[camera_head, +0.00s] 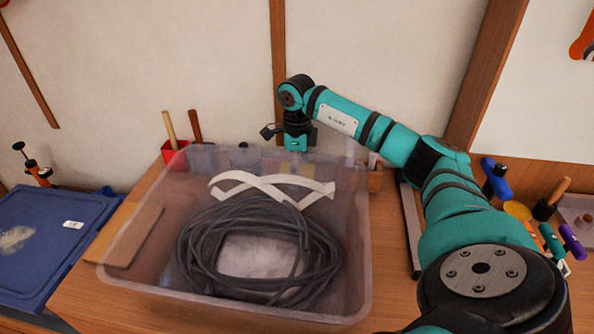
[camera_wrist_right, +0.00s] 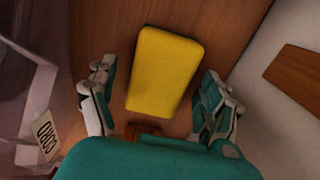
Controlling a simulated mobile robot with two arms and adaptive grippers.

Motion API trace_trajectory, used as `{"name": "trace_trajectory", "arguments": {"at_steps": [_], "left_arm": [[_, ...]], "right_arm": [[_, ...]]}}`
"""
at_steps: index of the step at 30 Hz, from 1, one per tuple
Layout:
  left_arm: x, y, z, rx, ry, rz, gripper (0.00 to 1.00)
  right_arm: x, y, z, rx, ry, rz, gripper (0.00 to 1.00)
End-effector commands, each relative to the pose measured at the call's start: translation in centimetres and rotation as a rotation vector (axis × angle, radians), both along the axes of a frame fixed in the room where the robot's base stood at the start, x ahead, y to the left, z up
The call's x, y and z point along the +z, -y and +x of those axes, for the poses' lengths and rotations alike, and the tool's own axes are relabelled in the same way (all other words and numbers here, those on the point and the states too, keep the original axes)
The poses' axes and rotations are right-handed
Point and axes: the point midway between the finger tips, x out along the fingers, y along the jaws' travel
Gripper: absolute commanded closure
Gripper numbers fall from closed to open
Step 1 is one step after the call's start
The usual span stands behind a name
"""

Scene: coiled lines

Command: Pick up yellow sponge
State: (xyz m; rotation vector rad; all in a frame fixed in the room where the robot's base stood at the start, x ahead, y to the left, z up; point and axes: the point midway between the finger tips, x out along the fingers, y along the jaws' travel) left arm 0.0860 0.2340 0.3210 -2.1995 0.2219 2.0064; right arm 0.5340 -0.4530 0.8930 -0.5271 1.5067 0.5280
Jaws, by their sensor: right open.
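The yellow sponge (camera_wrist_right: 166,70) lies flat on the brown wooden surface in the right wrist view. My right gripper (camera_wrist_right: 157,82) is open and empty, with one finger on each side of the sponge. A gap shows between each finger and the sponge. In the head view my right gripper (camera_head: 297,143) points down behind the clear bin, near the wall. A faint yellowish patch shows there through the bin's wall, but I cannot tell if it is the sponge. My left gripper is not in view.
The clear bin (camera_head: 115,276) holds a dark coiled cord (camera_head: 205,225) and a pale strap (camera_head: 238,178). A label (camera_wrist_right: 44,136) shows at left in the wrist view. A red cup (camera_head: 170,152) stands left of my gripper. A blue lid (camera_head: 50,225) lies far left.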

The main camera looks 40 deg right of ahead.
Motion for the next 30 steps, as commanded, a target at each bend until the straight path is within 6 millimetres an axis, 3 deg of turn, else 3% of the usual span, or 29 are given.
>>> {"name": "trace_trajectory", "arguments": {"at_steps": [8, 19, 26, 30], "left_arm": [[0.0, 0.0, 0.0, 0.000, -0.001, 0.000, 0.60], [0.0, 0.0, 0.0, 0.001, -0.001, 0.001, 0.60], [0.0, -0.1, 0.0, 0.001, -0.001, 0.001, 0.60], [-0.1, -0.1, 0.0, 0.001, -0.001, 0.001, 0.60]], "right_arm": [[-0.3, 0.0, 0.0, 0.000, 0.001, 0.001, 0.19], [-0.3, 0.0, 0.0, 0.001, 0.001, 0.001, 0.67], [-0.2, 0.0, 0.0, 0.000, 0.001, 0.000, 0.68], [1.2, 0.0, 0.1, 0.000, 0.006, 0.001, 0.68]]}}
